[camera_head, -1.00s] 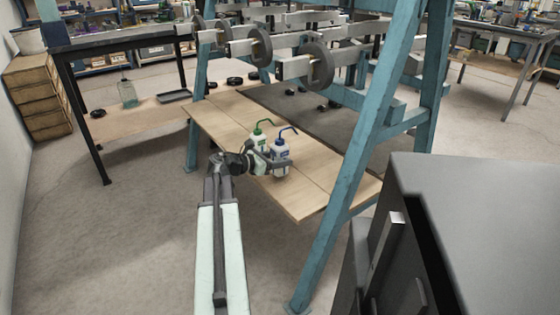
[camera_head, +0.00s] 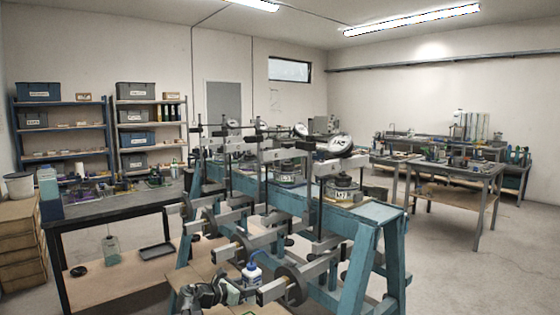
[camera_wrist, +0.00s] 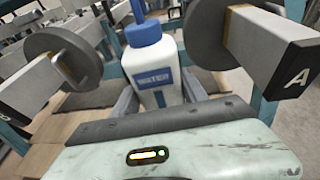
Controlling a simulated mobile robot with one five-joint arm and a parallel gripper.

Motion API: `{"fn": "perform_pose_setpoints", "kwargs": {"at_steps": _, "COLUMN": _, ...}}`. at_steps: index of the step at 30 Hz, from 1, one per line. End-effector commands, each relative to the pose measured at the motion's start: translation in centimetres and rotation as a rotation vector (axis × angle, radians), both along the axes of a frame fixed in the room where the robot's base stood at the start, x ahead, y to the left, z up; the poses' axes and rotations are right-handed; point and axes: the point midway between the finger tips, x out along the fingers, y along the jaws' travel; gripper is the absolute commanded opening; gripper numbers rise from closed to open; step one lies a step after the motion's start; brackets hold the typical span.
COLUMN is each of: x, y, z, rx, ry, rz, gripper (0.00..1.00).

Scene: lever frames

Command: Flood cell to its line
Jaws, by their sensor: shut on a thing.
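A white wash bottle with a blue cap and a blue WATER label stands between my jaws in the wrist view (camera_wrist: 157,68). My gripper (camera_wrist: 158,95) is shut on its body. In the head view the bottle (camera_head: 252,273) is low in the picture, held upright by my gripper (camera_head: 238,290), beside the hanging lever arms. Round cells sit on top of the blue frame (camera_head: 367,232): one at the right end (camera_head: 342,188) and one further left (camera_head: 287,174). Their small labels are too small to read surely. Any liquid inside the cells cannot be seen.
Lever arms with round grey weights (camera_head: 290,284) jut out close to the bottle. In the wrist view, a lever end marked A (camera_wrist: 294,78) is on the right and another weight (camera_wrist: 62,58) on the left. A dark bench (camera_head: 110,205) stands left.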

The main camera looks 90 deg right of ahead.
Motion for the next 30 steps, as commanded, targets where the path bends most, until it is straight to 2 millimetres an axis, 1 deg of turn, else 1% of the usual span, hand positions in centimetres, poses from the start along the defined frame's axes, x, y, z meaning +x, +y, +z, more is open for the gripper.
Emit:
{"fn": "perform_pose_setpoints", "kwargs": {"at_steps": 1, "x": 0.2, "y": -0.1, "z": 4.7, "rx": -0.001, "ry": 0.001, "rz": 0.007, "gripper": 0.28}}
{"fn": "perform_pose_setpoints", "kwargs": {"at_steps": 2, "x": 0.4, "y": -0.2, "z": 6.0, "rx": -0.001, "ry": 0.001, "rz": 0.011, "gripper": 0.28}}
{"fn": "perform_pose_setpoints", "kwargs": {"at_steps": 3, "x": 0.6, "y": -0.2, "z": 7.8, "rx": -0.001, "ry": 0.000, "rz": 0.016, "gripper": 0.28}}
{"fn": "perform_pose_setpoints", "kwargs": {"at_steps": 5, "x": 0.8, "y": -0.3, "z": 10.4, "rx": -0.001, "ry": 0.001, "rz": 0.024, "gripper": 0.28}}
{"fn": "perform_pose_setpoints", "kwargs": {"at_steps": 6, "x": 1.0, "y": -0.4, "z": 12.2, "rx": -0.001, "ry": 0.000, "rz": 0.029, "gripper": 0.28}}
{"fn": "perform_pose_setpoints", "kwargs": {"at_steps": 8, "x": 1.2, "y": -0.5, "z": 14.8, "rx": -0.001, "ry": 0.000, "rz": 0.036, "gripper": 0.28}}
{"fn": "perform_pose_setpoints", "kwargs": {"at_steps": 9, "x": 1.4, "y": -0.6, "z": 16.6, "rx": -0.001, "ry": 0.001, "rz": 0.041, "gripper": 0.28}}
{"fn": "perform_pose_setpoints", "kwargs": {"at_steps": 11, "x": 1.7, "y": -0.7, "z": 19.3, "rx": -0.001, "ry": 0.001, "rz": 0.050, "gripper": 0.28}}
{"fn": "perform_pose_setpoints", "kwargs": {"at_steps": 12, "x": 1.8, "y": -0.7, "z": 21.0, "rx": -0.001, "ry": 0.000, "rz": 0.055, "gripper": 0.28}}
{"fn": "perform_pose_setpoints", "kwargs": {"at_steps": 14, "x": 2.1, "y": -0.8, "z": 23.7, "rx": -0.001, "ry": 0.000, "rz": 0.063, "gripper": 0.28}}
{"fn": "perform_pose_setpoints", "kwargs": {"at_steps": 15, "x": 2.2, "y": -0.9, "z": 25.4, "rx": 0.000, "ry": 0.001, "rz": 0.067, "gripper": 0.28}}
{"fn": "perform_pose_setpoints", "kwargs": {"at_steps": 17, "x": 2.5, "y": -1.0, "z": 28.1, "rx": -0.001, "ry": 0.002, "rz": 0.075, "gripper": 0.28}}
{"fn": "perform_pose_setpoints", "kwargs": {"at_steps": 18, "x": 2.7, "y": -1.1, "z": 29.8, "rx": -0.001, "ry": 0.001, "rz": 0.080, "gripper": 0.28}}
{"fn": "perform_pose_setpoints", "kwargs": {"at_steps": 21, "x": 3.1, "y": -1.2, "z": 33.9, "rx": -0.001, "ry": 0.002, "rz": 0.093, "gripper": 0.28}}
{"fn": "perform_pose_setpoints", "kwargs": {"at_steps": 24, "x": 3.5, "y": -1.3, "z": 37.0, "rx": -0.002, "ry": 0.001, "rz": 0.105, "gripper": 0.28}}
{"fn": "perform_pose_setpoints", "kwargs": {"at_steps": 25, "x": 3.6, "y": -1.4, "z": 37.7, "rx": -0.001, "ry": 0.001, "rz": 0.107, "gripper": 0.28}}
{"fn": "perform_pose_setpoints", "kwargs": {"at_steps": 27, "x": 3.7, "y": -1.4, "z": 38.9, "rx": -0.002, "ry": 0.001, "rz": 0.112, "gripper": 0.28}}
{"fn": "perform_pose_setpoints", "kwargs": {"at_steps": 30, "x": 3.9, "y": -1.5, "z": 39.8, "rx": -0.002, "ry": 0.001, "rz": 0.116, "gripper": 0.28}}
